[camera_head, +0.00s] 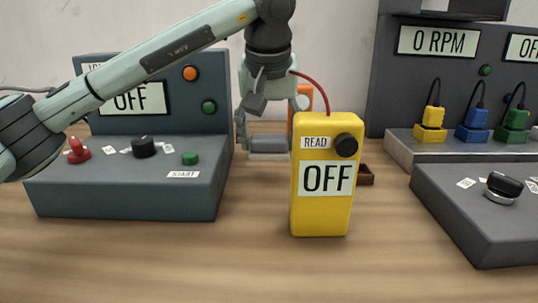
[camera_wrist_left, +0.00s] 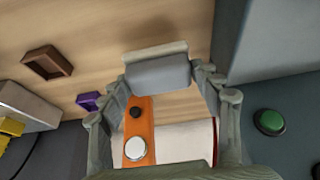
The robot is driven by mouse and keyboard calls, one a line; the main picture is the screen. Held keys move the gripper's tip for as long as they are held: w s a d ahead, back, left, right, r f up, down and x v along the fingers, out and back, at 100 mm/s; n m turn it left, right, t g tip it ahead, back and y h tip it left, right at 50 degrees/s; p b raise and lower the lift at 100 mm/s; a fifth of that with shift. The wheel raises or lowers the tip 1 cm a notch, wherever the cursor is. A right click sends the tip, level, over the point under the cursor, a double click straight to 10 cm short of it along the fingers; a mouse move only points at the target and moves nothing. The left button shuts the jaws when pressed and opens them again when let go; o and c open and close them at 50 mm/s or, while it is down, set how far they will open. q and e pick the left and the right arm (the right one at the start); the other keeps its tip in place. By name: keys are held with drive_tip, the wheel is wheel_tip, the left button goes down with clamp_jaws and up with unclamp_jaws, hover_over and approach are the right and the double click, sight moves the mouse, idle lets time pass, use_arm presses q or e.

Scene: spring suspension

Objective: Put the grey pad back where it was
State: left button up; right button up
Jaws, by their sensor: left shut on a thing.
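The grey pad (camera_head: 268,144) is a small block with a paler strip along one edge. It is held between the fingers of my left gripper (camera_head: 266,138), behind and left of the yellow meter in the head view. In the left wrist view the pad (camera_wrist_left: 158,74) spans the gap between the fingertips of my left gripper (camera_wrist_left: 160,76), with wooden table beyond it. Whether the pad touches the table is hard to tell. My right gripper is in neither view.
The yellow meter (camera_head: 309,210) reading OFF stands in front. A grey-green console (camera_head: 125,195) is at left; dark machines (camera_head: 480,215) are at right. A brown tray (camera_wrist_left: 40,66), a purple item (camera_wrist_left: 89,101) and an orange device (camera_wrist_left: 146,115) lie near the gripper.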

sight(269, 151)
use_arm(q)
drive_tip(key=shift+f, duration=2)
drive_tip(key=shift+f, duration=0.1)
drive_tip(key=o, duration=1)
drive_tip(key=v, duration=1.2)
